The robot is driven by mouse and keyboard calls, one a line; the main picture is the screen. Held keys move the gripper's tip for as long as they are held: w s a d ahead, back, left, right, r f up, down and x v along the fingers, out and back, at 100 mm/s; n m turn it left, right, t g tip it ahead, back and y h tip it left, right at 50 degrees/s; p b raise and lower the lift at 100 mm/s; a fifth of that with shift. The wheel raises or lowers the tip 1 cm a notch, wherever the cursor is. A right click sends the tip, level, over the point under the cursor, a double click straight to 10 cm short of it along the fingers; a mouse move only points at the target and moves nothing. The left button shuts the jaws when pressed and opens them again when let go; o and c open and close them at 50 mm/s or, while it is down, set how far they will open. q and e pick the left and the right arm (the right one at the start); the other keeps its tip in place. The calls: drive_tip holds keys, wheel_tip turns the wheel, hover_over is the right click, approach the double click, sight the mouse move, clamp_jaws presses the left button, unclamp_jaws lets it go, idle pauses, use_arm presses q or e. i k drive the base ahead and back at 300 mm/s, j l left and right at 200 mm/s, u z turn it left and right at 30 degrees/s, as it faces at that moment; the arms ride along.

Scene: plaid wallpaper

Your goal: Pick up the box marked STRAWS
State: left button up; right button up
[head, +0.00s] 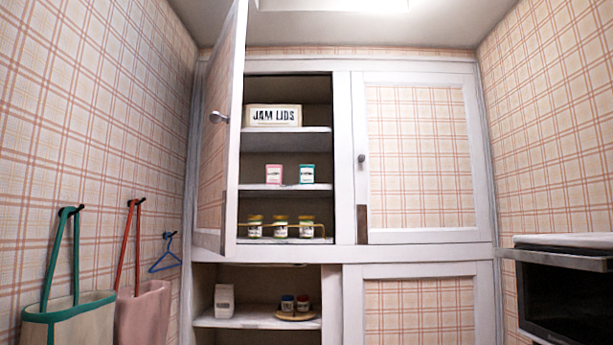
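No box marked STRAWS can be read in the head view. A cream box marked JAM LIDS (272,115) stands on the top shelf of the open upper cupboard. A small pink box (274,174) and a small teal box (307,174) stand apart on the shelf below; their labels are too small to read. A pale box (224,300) stands at the left of the lower open shelf, its label also unreadable. The closed right-hand doors hide what is behind them. Neither of my grippers is in view.
The upper left cupboard door (222,130) stands open toward me. Several jars (280,227) stand behind a rail. Two small jars sit on a round tray (295,317). Bags (68,315) hang at left; an oven-like appliance (570,290) juts in at right.

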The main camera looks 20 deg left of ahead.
sight(274, 172)
drive_tip(key=i+j+u, duration=0.1)
drive_tip(key=i+u, duration=0.25)
drive_tip(key=i, duration=0.6)
drive_tip(key=i+l+u, duration=0.1)
drive_tip(key=i+u, duration=0.25)
drive_tip(key=i, duration=0.6)
